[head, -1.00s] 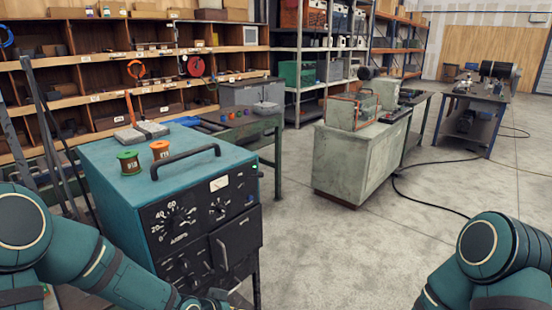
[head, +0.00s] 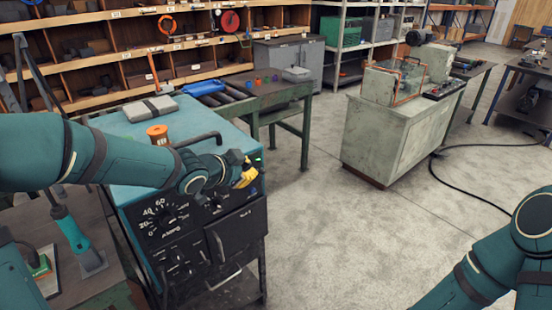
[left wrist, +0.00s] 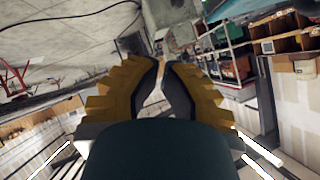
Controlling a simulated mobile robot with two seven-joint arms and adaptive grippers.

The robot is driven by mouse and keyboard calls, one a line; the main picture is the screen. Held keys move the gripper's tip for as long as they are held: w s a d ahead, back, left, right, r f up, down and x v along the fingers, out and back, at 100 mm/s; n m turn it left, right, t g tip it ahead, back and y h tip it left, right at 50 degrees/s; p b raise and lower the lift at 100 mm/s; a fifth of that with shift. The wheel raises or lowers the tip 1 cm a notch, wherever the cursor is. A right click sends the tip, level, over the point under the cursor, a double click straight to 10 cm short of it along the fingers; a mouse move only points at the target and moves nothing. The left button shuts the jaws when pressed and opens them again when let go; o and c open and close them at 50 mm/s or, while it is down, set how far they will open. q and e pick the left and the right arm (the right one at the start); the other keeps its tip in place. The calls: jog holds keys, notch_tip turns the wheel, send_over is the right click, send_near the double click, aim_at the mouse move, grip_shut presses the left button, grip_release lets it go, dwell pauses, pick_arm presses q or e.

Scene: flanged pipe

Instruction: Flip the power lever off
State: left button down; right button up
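The teal power unit (head: 215,130) with a black front panel stands in the lower left of the head view. A small green light (head: 258,158) glows at its upper right corner. I cannot make out the power lever; my left arm covers part of the panel top. My left gripper (head: 247,176), with yellow fingers, is in front of the panel's upper right, below the light. Contact cannot be told. In the left wrist view its fingers (left wrist: 161,75) are close together with nothing visible between them. My right arm shows at lower right, its gripper out of view.
An orange spool (head: 157,135) and a grey block (head: 150,109) sit on the unit's top, beside its black handle. A green-framed table (head: 270,97) stands behind. A pale cabinet (head: 395,135) is to the right. The floor between (head: 340,235) is clear.

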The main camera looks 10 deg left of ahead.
pick_arm(q)
jog(key=shift+w+r, duration=0.25)
jog(key=shift+r, duration=0.3)
jog(key=shift+s+a, duration=0.1)
jog(key=b, duration=0.5)
send_over(264, 170)
jog(key=s+d, duration=0.2)
jog(key=s, duration=0.2)
notch_tip(264, 170, down, 5)
jog(key=w+f, duration=0.1)
jog(key=w+a+f, duration=0.1)
jog(key=f, duration=0.1)
jog(key=shift+a+f, duration=0.1)
jog(key=shift+f, duration=0.1)
jog(key=shift+a+f+b, duration=0.1)
jog(key=shift+a+b, duration=0.05)
jog(key=shift+b, duration=0.2)
